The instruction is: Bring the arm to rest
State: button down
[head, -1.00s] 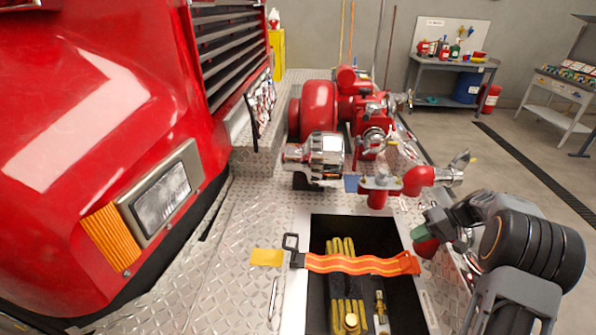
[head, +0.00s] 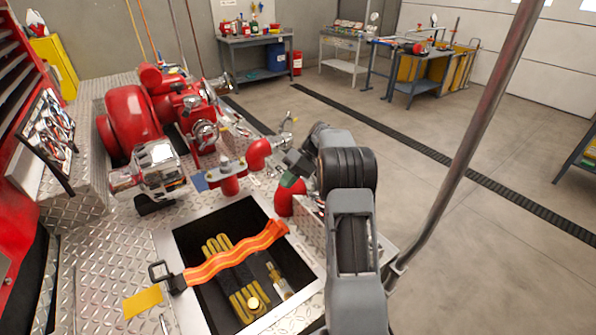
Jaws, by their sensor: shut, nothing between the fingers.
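My gripper (head: 291,172) shows in the head view at the end of my grey and black arm (head: 350,215). It is shut with nothing in it. It is beside a red pipe elbow (head: 288,200) on the right side of the bumper deck, and I cannot tell whether they touch. The arm rises from the bottom of the view and bends left toward the deck. The arm partly hides the deck's right edge.
An open well (head: 190,240) holds a folded yellow hose (head: 232,280), with an orange strap (head: 235,255) across it. The red pump (head: 190,105) stands behind. A slanted metal pole (head: 470,150) is to the right. The floor beyond is open, with workbenches farther back.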

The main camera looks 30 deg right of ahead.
jog(key=shift+d+r, duration=0.9)
jog(key=shift+d, duration=1.25)
jog(key=s+a+r+m+t+h, duration=0.1)
jog(key=s+a+r+h, duration=0.2)
jog(key=s+a, duration=0.15)
jog(key=s+a+r+h, duration=0.2)
jog(key=s+a+r, duration=0.2)
jog(key=a, duration=0.2)
jog(key=s+a+f+t+h, duration=0.1)
jog(key=s+a+t+h, duration=0.1)
jog(key=s, duration=0.6)
jog(key=s+a+f+t+h, duration=0.2)
jog(key=s+a, duration=0.1)
jog(key=s, duration=0.5)
jog(key=shift+a+f+h, duration=0.25)
jog(key=shift+a+h, duration=0.05)
jog(key=shift+a, duration=0.05)
jog(key=shift+s, duration=0.1)
